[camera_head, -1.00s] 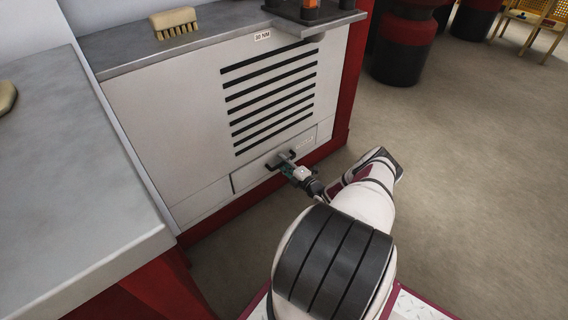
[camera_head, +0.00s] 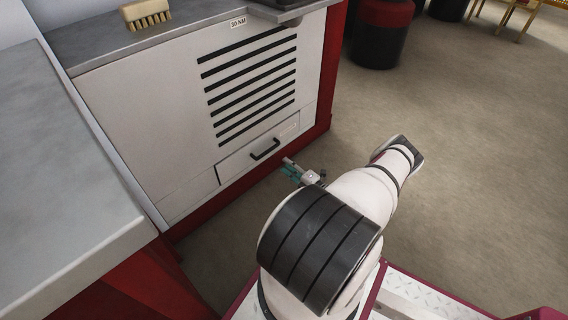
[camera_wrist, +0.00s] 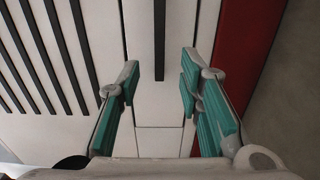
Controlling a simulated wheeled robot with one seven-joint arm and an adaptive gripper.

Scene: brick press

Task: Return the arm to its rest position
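My gripper (camera_head: 289,167) is just in front of the drawer at the base of the white machine, apart from its dark handle (camera_head: 265,149). The drawer front (camera_head: 233,169) looks about flush with the panel. In the wrist view my gripper (camera_wrist: 160,85) is open, its two green-padded fingers spread wide with nothing between them. Beyond them are a white panel (camera_wrist: 145,120) and a dark bar (camera_wrist: 159,45), likely the handle. My arm bends low over the floor in the head view.
The white panel has black vent slits (camera_head: 250,85) and a red base edge. A brush (camera_head: 145,14) lies on the grey ledge. A grey worktop (camera_head: 60,170) stands at left. Open floor (camera_head: 470,170) lies right, with a dark red-banded drum (camera_head: 380,30) behind.

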